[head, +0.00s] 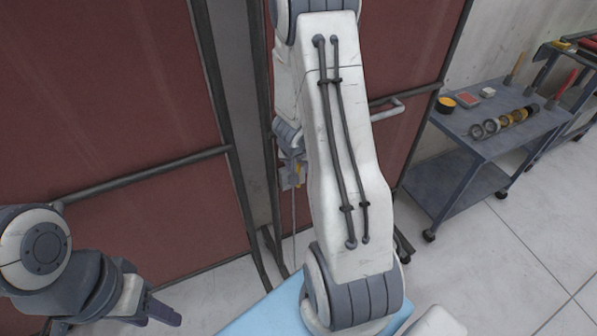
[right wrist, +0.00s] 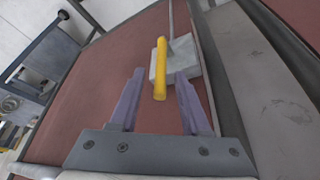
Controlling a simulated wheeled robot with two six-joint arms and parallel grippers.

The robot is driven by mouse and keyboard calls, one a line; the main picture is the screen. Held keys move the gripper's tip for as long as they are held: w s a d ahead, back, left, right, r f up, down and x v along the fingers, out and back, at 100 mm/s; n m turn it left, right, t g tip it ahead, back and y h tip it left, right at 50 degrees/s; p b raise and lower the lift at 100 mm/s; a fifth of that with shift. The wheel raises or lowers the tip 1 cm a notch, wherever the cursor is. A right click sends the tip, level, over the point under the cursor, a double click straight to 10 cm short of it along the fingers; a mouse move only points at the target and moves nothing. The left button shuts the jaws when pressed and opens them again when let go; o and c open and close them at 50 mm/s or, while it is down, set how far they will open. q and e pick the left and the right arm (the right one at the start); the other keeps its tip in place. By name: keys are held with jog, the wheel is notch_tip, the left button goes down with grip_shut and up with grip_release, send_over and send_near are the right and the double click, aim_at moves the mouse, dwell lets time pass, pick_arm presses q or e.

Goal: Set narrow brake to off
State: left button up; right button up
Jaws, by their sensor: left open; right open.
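A yellow lever (right wrist: 161,66) sits on a small grey box (right wrist: 178,66) in the right wrist view; it looks like the brake, but no label is readable. A grey rod runs up from the box. In the head view the yellow part (head: 298,174) shows small beside my right arm. My right gripper (right wrist: 160,79) is open, its two purple fingers pointing at the box with the lever between them in the picture. Whether they touch it I cannot tell. My left gripper (head: 168,314) is open and empty at the lower left, away from the box.
Dark red panels (head: 110,90) in grey frames stand behind my arms. A grey cart (head: 480,140) at the right holds a yellow-and-black roll (head: 446,104) and a row of ring-shaped parts (head: 505,121). Light floor (head: 500,270) lies clear at the lower right.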

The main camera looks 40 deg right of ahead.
grip_shut()
dwell(1.5)
